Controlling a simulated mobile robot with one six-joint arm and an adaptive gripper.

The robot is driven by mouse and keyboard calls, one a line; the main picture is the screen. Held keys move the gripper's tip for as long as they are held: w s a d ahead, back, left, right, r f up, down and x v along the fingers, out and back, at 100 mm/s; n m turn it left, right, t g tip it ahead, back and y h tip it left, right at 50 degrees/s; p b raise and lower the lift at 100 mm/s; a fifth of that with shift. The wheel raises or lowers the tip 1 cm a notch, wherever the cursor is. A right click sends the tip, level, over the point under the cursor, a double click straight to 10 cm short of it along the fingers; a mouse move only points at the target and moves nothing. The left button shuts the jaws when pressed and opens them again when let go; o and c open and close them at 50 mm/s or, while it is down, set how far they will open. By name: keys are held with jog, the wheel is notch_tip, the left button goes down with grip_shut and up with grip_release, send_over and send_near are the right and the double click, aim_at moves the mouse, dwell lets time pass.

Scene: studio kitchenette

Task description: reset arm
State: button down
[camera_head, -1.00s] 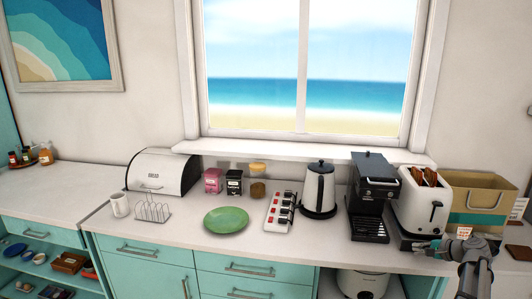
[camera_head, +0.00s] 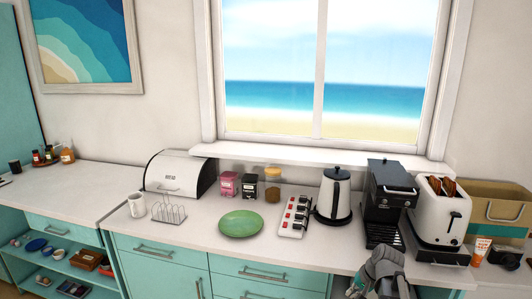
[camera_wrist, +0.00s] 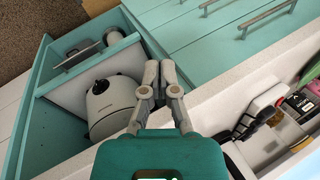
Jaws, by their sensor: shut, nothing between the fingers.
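My gripper (camera_wrist: 160,72) shows in the wrist view with its two grey fingers together and nothing between them. Its teal body fills the bottom middle of that view. In the camera_head view my grey arm is at the bottom right, in front of the counter edge below the black coffee machine (camera_head: 384,205). The fingertips are not clear there. In the wrist view, a white rounded cooker (camera_wrist: 112,105) sits in an open teal compartment left of the fingers.
The counter holds a toaster with bread (camera_head: 438,212), a kettle (camera_head: 333,197), a power strip (camera_head: 294,217), a green plate (camera_head: 240,224), a toast rack (camera_head: 168,213), a mug (camera_head: 137,205) and a bread bin (camera_head: 178,174). A cardboard box (camera_head: 500,203) stands at right. The front counter strip is mostly bare.

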jog(key=s+a+n+g+h, duration=0.2)
jog(key=s+a+n+h, duration=0.2)
jog(key=s+a, duration=0.5)
jog(key=shift+s+a+f+n+p, duration=0.15)
jog(key=shift+a+f+n+p, duration=0.3)
jog(key=shift+n, duration=0.35)
jog(key=c, duration=1.4)
grip_release()
